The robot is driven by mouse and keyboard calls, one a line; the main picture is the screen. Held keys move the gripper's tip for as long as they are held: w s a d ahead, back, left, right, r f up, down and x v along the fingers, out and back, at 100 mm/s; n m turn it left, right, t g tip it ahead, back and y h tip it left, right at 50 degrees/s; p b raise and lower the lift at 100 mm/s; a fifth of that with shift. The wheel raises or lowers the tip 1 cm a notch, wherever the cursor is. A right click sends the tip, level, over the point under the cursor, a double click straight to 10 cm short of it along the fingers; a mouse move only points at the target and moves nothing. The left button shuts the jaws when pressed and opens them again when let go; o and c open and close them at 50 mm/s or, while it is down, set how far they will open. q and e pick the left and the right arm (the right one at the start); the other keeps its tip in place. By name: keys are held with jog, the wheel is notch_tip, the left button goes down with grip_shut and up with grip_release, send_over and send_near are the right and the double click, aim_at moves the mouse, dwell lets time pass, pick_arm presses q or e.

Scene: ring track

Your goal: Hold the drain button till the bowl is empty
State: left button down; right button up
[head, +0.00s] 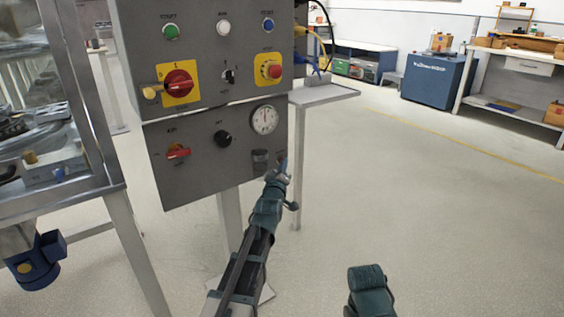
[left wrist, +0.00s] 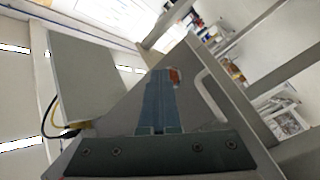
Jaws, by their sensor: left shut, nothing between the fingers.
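A small dark bowl-like fitting (head: 260,158) sits low on the right of the grey control panel (head: 205,185), under a round white gauge (head: 264,119). I cannot tell its contents. My left gripper (head: 284,166) is shut and empty, its tips at the panel's lower right edge, just right of this fitting. In the left wrist view the blue fingers (left wrist: 160,102) are together, with a small orange-red spot (left wrist: 174,77) beside their tips. I cannot make out a drain button, nor tell whether the fingertips touch anything. My right gripper's fingers are not seen.
The panel also carries a red rotary switch (head: 179,83), a red mushroom button (head: 272,70), a red lever (head: 178,151) and a black knob (head: 222,138). A small metal shelf (head: 325,95) stands close on the right. The floor (head: 430,180) to the right is clear.

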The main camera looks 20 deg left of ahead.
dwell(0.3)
pick_arm(q)
jog(key=shift+s+d, duration=0.55)
jog(key=shift+d, duration=0.1)
jog(key=shift+d, duration=0.1)
jog(key=s+d, duration=0.1)
jog(key=d, duration=0.1)
jog(key=s+d, duration=0.1)
jog(key=s, duration=0.1)
jog(key=shift+d, duration=0.4)
